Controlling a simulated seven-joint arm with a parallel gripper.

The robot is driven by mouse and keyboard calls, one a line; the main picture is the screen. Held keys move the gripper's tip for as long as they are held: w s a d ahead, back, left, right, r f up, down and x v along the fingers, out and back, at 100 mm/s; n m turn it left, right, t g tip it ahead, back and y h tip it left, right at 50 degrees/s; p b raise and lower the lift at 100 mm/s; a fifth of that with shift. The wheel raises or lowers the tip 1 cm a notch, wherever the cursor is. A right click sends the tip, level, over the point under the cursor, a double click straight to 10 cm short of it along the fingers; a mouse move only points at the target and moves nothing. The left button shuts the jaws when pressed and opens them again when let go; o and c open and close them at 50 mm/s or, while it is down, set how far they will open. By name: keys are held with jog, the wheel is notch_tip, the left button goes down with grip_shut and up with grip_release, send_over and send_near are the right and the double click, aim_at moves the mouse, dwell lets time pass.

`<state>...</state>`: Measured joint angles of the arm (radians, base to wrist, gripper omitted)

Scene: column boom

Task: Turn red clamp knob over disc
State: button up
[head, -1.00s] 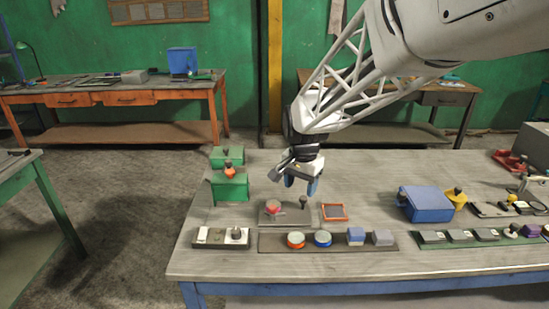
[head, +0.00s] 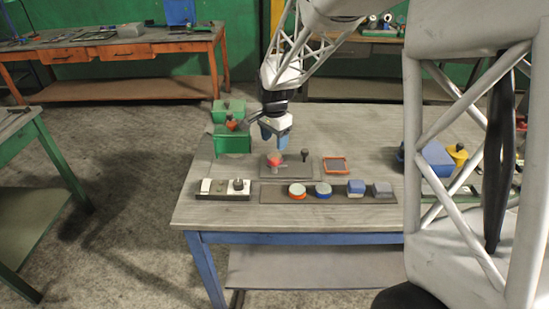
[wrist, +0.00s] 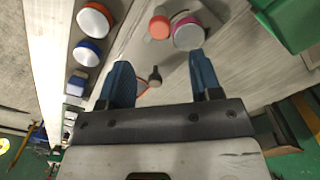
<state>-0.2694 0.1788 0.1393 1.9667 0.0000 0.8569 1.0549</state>
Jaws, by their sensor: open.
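The red clamp knob (head: 274,159) stands on a grey base plate (head: 297,172) on the table. In the wrist view the red knob (wrist: 159,27) shows from above, beside a grey disc with a pink rim (wrist: 188,35). I cannot tell whether the knob overlaps the disc. A black-topped post (head: 305,155) stands on the plate's right part; it also shows in the wrist view (wrist: 155,75). My gripper (head: 275,138) is open and empty, with blue fingers pointing down above the plate, close to the red knob and apart from it. The fingers also show in the wrist view (wrist: 160,66).
An orange-rimmed tray (head: 335,165) lies right of the plate. A dark strip (head: 255,193) in front holds round and square pieces. A white switch panel (head: 222,187) is at front left. Green boxes (head: 233,141) stand behind left. A blue box (head: 436,160) is partly hidden by my arm.

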aim_at(275, 159)
jog(key=shift+f, duration=3.9)
jog(key=shift+c, duration=0.4)
jog(key=c, duration=0.9)
jog(key=shift+o, duration=0.2)
